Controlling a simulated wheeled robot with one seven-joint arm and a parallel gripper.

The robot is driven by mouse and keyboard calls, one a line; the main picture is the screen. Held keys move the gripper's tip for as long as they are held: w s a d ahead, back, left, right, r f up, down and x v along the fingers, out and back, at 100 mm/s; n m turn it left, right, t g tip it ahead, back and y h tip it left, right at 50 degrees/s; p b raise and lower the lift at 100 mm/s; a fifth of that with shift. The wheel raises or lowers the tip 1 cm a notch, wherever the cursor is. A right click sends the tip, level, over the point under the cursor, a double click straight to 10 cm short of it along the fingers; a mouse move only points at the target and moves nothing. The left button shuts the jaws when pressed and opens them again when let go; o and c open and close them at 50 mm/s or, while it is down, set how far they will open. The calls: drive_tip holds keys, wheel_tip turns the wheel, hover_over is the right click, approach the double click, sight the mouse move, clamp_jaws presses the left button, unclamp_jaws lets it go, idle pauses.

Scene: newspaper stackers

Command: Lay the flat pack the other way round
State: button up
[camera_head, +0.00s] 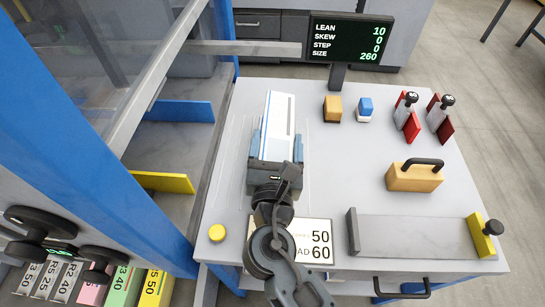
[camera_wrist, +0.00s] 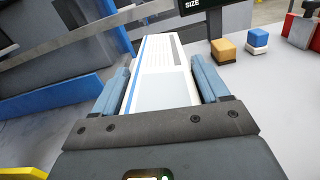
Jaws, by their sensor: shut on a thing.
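The flat pack (camera_head: 279,116) is a long white slab with a blue stripe along its left edge and a grey printed band. In the head view it points away from me over the left part of the table. My gripper (camera_head: 275,148) is shut on its near end, with one blue finger on each side. The wrist view shows the pack (camera_wrist: 163,72) between the two fingers (camera_wrist: 163,88), reaching forward. I cannot tell whether its underside touches the table.
An orange block (camera_head: 332,109), a blue-white block (camera_head: 364,110), red stamps (camera_head: 407,117), a handled block (camera_head: 414,178) and a grey tray (camera_head: 415,237) stand there. A blue post (camera_head: 100,140) and shelving are left. A display (camera_head: 348,40) stands behind.

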drive_tip(key=shift+w+a+f, duration=0.15)
drive_tip(key=shift+a+f, duration=0.2)
drive_tip(key=shift+a, duration=0.1)
drive_tip(key=shift+f, duration=1.65)
drive_tip(key=shift+f+b, duration=0.15)
drive_tip(key=shift+b, duration=0.2)
drive_tip(key=o, duration=1.4)
drive_tip(key=shift+f, duration=0.1)
